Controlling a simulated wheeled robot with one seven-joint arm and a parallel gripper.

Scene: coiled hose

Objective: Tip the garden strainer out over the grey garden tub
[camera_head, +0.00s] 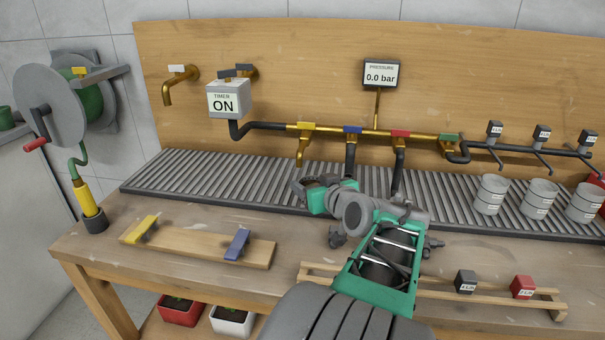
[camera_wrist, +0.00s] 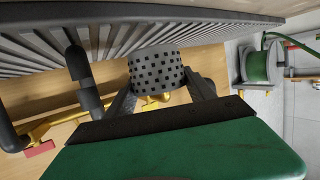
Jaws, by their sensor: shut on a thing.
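The garden strainer (camera_wrist: 157,72) is a grey cup dotted with dark square holes. In the wrist view it sits between the two dark fingers of my gripper (camera_wrist: 161,82), which is shut on it. In the head view my gripper (camera_head: 310,188) is over the slatted rack, in front of the taps, and its own body hides most or all of the strainer. I cannot tell what the strainer contains. I cannot pick out a grey garden tub in either view.
A slatted rack (camera_head: 200,178) runs along the workbench (camera_head: 100,238). Taps hang from a brass pipe (camera_head: 375,132) behind my gripper. Several pale labelled cups, including one (camera_head: 490,195), stand at right. Red (camera_head: 180,310) and white (camera_head: 232,319) planters are below the bench.

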